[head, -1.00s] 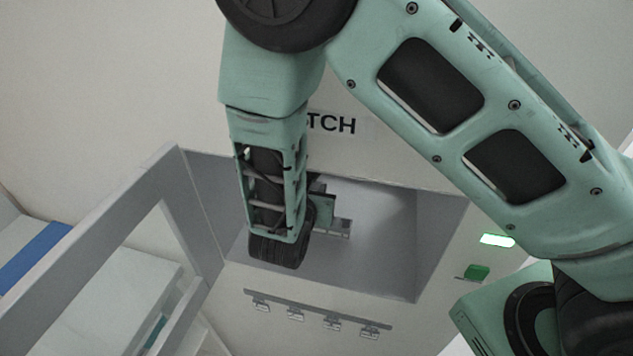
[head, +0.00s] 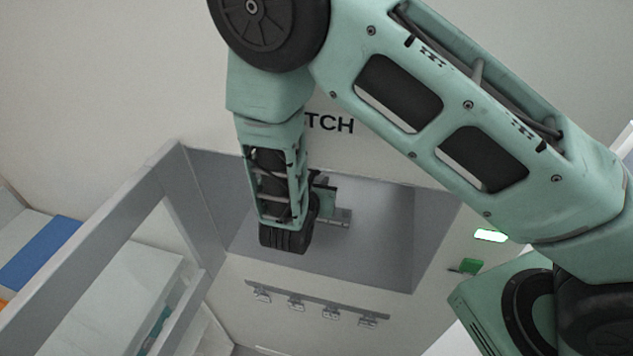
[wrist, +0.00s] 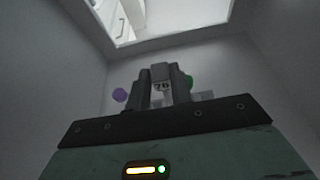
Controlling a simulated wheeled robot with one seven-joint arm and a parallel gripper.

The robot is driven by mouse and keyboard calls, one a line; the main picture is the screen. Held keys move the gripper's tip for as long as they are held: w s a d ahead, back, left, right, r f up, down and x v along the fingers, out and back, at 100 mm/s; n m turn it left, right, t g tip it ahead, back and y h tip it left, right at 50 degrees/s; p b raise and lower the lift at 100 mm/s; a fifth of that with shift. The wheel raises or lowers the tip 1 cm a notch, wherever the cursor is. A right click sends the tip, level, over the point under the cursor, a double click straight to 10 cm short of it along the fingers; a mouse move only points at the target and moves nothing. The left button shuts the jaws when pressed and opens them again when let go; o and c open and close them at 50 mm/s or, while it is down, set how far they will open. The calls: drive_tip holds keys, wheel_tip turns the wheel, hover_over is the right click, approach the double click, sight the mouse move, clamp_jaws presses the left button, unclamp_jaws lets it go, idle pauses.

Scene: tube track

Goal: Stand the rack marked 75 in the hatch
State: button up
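The hatch (head: 385,235) is a grey recess in the pale wall, under lettering of which "TCH" shows. My gripper (wrist: 161,76) is inside it, mostly hidden behind my wrist in the head view.
The hatch's framed door (head: 90,245) stands open at the left. A rail with several clips (head: 315,305) runs on the wall below the opening. A lit green-white lamp (head: 490,236) and a green part (head: 470,265) are at the right. The hatch's right side is clear.

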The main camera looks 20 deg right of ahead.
drive_tip(key=shift+o, duration=1.4)
